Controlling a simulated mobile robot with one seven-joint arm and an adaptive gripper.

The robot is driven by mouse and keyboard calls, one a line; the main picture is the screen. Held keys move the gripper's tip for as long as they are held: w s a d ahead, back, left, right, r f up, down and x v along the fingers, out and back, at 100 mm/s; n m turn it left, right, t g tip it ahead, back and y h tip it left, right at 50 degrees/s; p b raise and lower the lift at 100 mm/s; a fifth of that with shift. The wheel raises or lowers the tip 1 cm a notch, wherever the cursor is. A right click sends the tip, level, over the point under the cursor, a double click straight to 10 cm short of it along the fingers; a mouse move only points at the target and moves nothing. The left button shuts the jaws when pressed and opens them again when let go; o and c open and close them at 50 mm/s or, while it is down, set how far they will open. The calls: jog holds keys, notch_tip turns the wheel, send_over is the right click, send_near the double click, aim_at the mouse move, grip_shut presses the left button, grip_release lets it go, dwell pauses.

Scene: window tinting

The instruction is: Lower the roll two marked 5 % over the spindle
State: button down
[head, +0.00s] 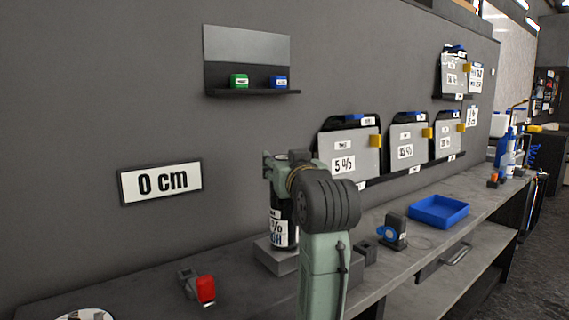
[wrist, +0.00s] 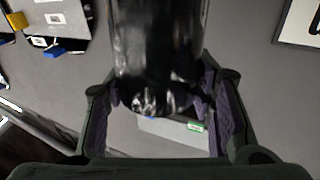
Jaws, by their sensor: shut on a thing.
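A dark roll (head: 277,212) with a white label stands upright in the middle of the head view. The label is partly hidden by my arm; only a "%" and the letters "GH" show. My gripper (head: 284,166) is shut on the roll near its upper part. In the wrist view the glossy black roll (wrist: 155,45) sits between both fingers of my gripper (wrist: 160,98). A grey block (head: 272,256) is directly under the roll on the bench. The spindle is not visible, and I cannot tell whether the roll touches the block.
The grey bench (head: 240,295) carries a red-tipped tool (head: 205,290), a blue-and-grey dispenser (head: 393,232) and a blue tray (head: 438,211). Marked sample boards, including "5 %" (head: 352,158), stand along the wall.

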dwell(0.4)
jog(key=c, duration=0.6)
grip_release()
jog(key=shift+f, duration=0.1)
jog(key=shift+c, duration=0.2)
